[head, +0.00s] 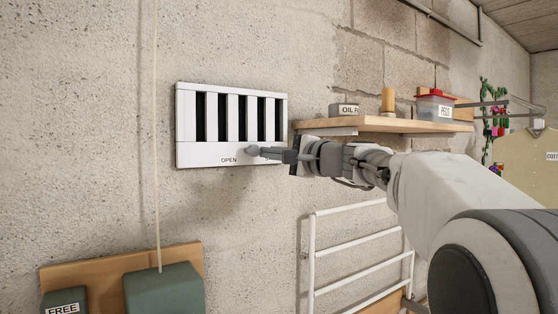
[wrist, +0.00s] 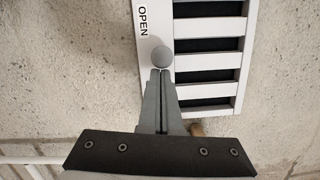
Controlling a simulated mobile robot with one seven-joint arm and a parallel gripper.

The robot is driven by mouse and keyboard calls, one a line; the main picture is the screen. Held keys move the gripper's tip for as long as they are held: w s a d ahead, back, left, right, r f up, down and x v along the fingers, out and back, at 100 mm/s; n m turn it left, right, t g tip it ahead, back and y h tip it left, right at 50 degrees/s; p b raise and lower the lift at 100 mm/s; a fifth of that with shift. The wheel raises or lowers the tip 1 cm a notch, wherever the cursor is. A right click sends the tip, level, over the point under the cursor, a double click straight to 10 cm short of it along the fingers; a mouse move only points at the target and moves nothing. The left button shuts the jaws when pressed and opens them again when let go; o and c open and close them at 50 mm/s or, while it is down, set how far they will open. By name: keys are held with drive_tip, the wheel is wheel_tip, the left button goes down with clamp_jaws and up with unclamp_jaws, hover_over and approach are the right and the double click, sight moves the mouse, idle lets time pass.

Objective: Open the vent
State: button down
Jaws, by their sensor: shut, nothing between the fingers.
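The white vent (head: 232,90) is mounted on the rough wall, with dark gaps showing between its upright slats. Its lower strip bears the word OPEN, and a small round grey knob (head: 253,151) sits just right of that word. In the wrist view the vent (wrist: 215,5) appears turned on its side, with the knob (wrist: 161,56) directly beyond my fingertips. My gripper (head: 268,152) is shut and empty. Its tips (wrist: 159,72) are at the knob's edge, on the side away from OPEN; I cannot tell whether they touch it. My gripper hides lettering at the strip's right end.
A wooden shelf (head: 385,124) with a tin, a wooden piece and a red-lidded box (head: 436,106) stands out from the wall at right. A white rail rack (head: 350,240) is below it. A cord (head: 156,140) hangs left of the vent above a green box (head: 165,291).

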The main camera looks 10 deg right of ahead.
idle(0.3)
drive_tip(key=b+v, duration=0.4)
drive_tip(key=v, duration=1.3)
drive_tip(key=shift+s+d, duration=0.15)
drive_tip(key=w+a+f+n+g+h, duration=0.15)
drive_tip(key=a+f+n+g, duration=0.25)
drive_tip(key=a+f, duration=0.75)
drive_tip(key=s+d+f+n+g+h, duration=0.2)
drive_tip(key=s+f+n+g+h, duration=0.1)
drive_tip(key=s+f, duration=0.9)
drive_tip(key=s+d+f+n+g+h, duration=0.2)
drive_tip(key=s+f+n+h, duration=0.3)
drive_tip(key=s+f, duration=0.7)
wheel_tip(320, 180, down, 2)
drive_tip(key=shift+f+n+g, duration=0.25)
drive_tip(key=shift+n+g, duration=0.15)
drive_tip(key=shift+n, duration=0.1)
